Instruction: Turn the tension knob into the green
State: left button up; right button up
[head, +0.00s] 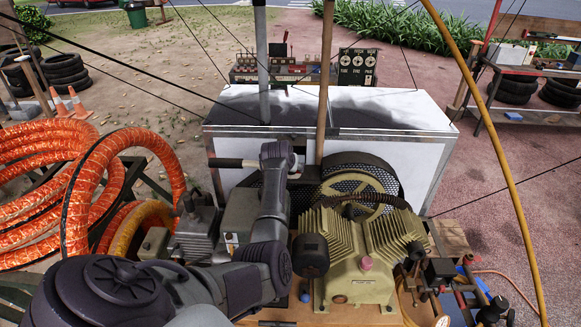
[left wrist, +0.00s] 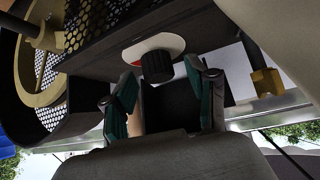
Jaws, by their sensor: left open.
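The tension knob (left wrist: 157,66) is a black ridged knob in the left wrist view. It sits on a pale plate (left wrist: 133,52) with red along its edge, fixed to a dark panel. I see no green on the plate from here, and the knob covers part of it. My left gripper (left wrist: 161,80) is open, with its two teal-padded fingers on either side of the knob's line. A gap shows between each finger and the knob; I cannot tell how deep the knob sits between them. In the head view my own arm hides the knob and this gripper. My right gripper is not in view.
The tan compressor (head: 365,245) and the mesh-guarded wheel (head: 360,183) stand right of my left arm. A white box (head: 400,120) is behind. Orange hose coils (head: 45,190) lie at left. A brass fitting (left wrist: 267,82) hangs right of the fingers in the left wrist view.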

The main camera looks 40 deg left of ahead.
pick_arm(q)
notch_tip(320, 180, up, 10)
jog(key=shift+r, duration=0.1)
dwell(0.4)
dwell(0.5)
